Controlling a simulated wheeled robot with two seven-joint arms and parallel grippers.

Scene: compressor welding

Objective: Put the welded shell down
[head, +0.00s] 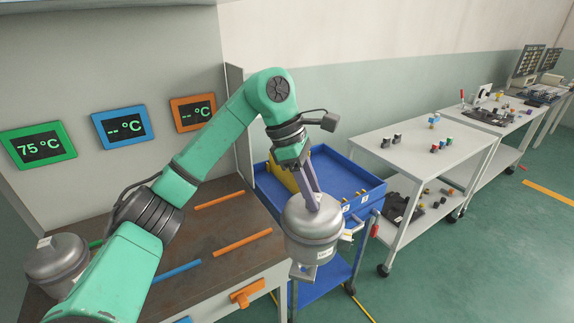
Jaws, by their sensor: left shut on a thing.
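My left gripper (312,195) points down and is shut on a grey metal welded shell (313,232). It holds the shell up near the right edge of the brown workbench, in front of the blue cart. The shell hangs roughly upright, and the fingers cover part of its top. A second similar grey shell (56,262) stands on the bench at the far left, partly behind my left arm. My right gripper is not in view.
The workbench (228,222) carries orange and blue strips. Above it, a green display (38,147) reads 75 °C; blue (122,128) and orange (193,112) ones read "--". A blue cart (357,191) stands behind the shell. White tables (420,140) with small parts stand right.

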